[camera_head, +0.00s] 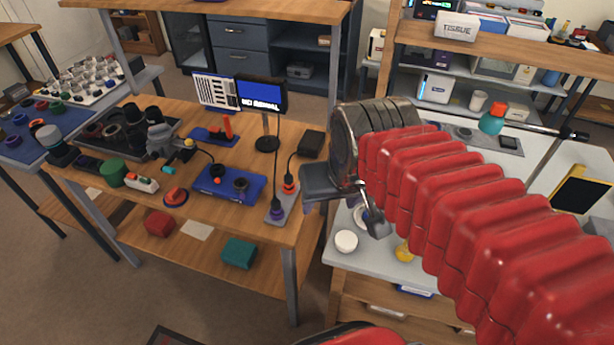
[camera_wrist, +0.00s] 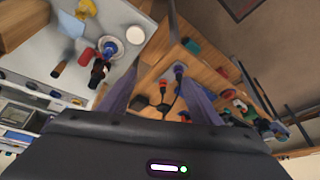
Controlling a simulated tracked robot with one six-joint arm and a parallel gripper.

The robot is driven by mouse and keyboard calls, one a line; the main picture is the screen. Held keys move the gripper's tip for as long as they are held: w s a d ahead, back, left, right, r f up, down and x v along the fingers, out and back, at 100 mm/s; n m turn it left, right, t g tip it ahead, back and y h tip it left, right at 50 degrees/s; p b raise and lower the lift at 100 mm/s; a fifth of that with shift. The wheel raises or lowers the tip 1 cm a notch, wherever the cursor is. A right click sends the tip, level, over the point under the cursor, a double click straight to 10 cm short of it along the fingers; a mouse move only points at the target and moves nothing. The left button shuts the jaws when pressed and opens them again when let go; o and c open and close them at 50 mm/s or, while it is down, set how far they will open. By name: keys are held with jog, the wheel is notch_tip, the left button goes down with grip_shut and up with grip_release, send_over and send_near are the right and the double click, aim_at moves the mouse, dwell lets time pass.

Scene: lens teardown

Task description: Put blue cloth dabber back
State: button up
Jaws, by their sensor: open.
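A small blue piece with a dark stem (camera_wrist: 98,72), which looks like the blue cloth dabber, stands at a white ring-shaped dish (camera_wrist: 120,50) on the grey bench in the wrist view. It is small and blurred, so I cannot tell whether it sits inside the dish or beside it. In the head view my gripper hides most of that spot. My gripper (camera_head: 352,205) is above the near left edge of the grey bench. In the wrist view its two fingers (camera_wrist: 155,82) are spread, with nothing between them. The dabber is apart from them, to the left.
A white round lid (camera_head: 346,242) and a yellow item (camera_head: 403,252) lie on the grey bench (camera_head: 340,262). A wooden workbench (camera_head: 130,215) with blue trays, a small screen (camera_head: 262,95) and cables stands to the left. A gap separates the benches near the front.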

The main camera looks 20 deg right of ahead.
jog(key=shift+s+a+r+n+t, duration=0.1)
jog(key=shift+s+a+n+t, duration=0.1)
jog(key=shift+s+a+n, duration=0.35)
jog(key=shift+s+a+n+t, duration=0.25)
jog(key=shift+s+a, duration=0.3)
jog(key=shift+s, duration=0.4)
dwell(0.3)
